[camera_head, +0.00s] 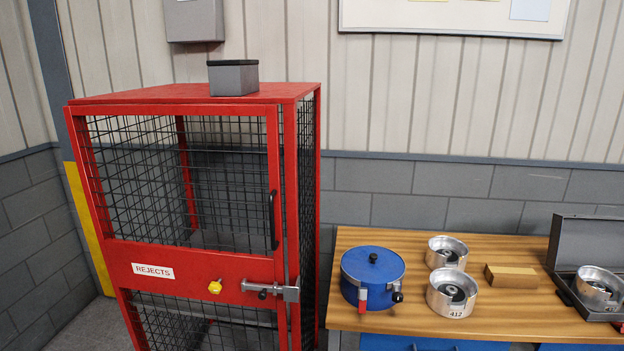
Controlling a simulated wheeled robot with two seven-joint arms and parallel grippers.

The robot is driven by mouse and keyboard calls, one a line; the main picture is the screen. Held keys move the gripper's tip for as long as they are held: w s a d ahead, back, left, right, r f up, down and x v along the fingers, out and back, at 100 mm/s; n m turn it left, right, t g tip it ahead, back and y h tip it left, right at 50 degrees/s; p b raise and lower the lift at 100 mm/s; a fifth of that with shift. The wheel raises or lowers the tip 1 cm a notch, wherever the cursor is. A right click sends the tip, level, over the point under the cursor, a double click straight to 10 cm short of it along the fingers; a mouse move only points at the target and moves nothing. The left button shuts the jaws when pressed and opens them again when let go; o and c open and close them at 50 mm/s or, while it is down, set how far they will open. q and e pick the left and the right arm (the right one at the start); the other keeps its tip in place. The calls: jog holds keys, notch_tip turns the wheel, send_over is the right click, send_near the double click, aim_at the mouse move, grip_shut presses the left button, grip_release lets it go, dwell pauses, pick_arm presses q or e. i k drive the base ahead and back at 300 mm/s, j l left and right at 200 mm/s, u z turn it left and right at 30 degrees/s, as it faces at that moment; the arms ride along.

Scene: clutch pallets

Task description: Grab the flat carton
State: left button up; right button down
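The flat carton is most likely the small brown box (510,276) lying on the wooden bench top (420,250). It sits to the right of two silver metal cups (452,293) and left of an open grey case (582,243). Its top is lighter than its front side, and nothing covers it. Neither of my grippers shows in the head view.
A red mesh cage marked REJECTS (193,262) stands left of the bench, with a grey box (233,78) on top. A blue lidded pot (372,275) sits at the bench's left end. Another silver cup (599,286) rests in the case. A wall stands behind.

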aim_at(499, 275)
jog(key=z, duration=0.35)
jog(key=i+l+z, duration=0.15)
jog(key=z, duration=0.35)
jog(key=i+l+z, duration=0.1)
jog(key=z, duration=0.4)
jog(key=i+z, duration=0.25)
jog(key=z, duration=0.25)
